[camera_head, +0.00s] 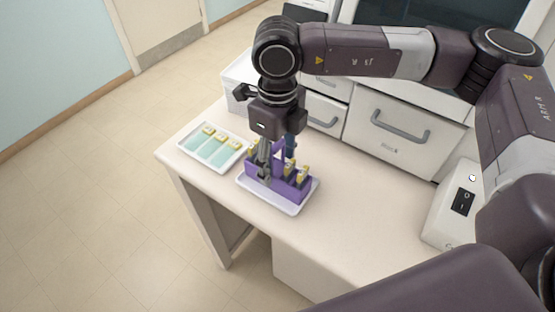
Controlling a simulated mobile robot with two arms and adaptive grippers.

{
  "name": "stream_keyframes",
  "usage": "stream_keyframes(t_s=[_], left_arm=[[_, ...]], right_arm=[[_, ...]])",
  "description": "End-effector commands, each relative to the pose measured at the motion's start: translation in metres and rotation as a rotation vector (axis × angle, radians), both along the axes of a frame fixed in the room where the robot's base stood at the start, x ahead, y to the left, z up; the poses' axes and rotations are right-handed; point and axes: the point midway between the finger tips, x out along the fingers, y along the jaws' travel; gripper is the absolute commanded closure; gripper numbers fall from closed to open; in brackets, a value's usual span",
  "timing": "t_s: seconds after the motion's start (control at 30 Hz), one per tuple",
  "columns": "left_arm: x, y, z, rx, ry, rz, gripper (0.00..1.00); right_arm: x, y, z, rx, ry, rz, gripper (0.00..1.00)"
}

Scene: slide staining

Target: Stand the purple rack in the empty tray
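The purple rack (293,191) stands upright in a small white tray (244,182) near the table's front edge. It holds several slides with yellowish ends. My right gripper (277,158) reaches straight down over the rack. Its fingers are apart, one on each side of the rack's upright purple handle (278,152). No clear finger contact with the handle shows. The gripper hides part of the rack's back and left end. My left gripper is not in view.
Another white tray (216,165) with several yellow-ended slides on it lies just left of the rack. Drawers with grey handles (400,128) stand along the back. A white device with a black switch (462,202) is at the right. The table between is clear.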

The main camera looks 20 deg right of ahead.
Motion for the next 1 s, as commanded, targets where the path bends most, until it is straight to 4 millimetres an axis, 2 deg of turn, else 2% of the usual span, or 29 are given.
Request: stream_keyframes(t_s=[0.33,0.37,0.8,1.0], left_arm=[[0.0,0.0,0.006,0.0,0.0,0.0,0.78],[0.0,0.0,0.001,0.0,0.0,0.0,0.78],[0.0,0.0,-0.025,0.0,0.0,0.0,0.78],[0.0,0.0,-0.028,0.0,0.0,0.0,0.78]], right_arm=[[0.0,0.0,0.006,0.001,-0.001,0.0,0.45],[0.001,0.001,0.008,0.001,-0.003,0.0,0.45],[0.001,0.001,0.097,0.0,-0.004,0.002,0.45],[0.001,0.0,0.119,-0.001,-0.002,0.002,0.45]])
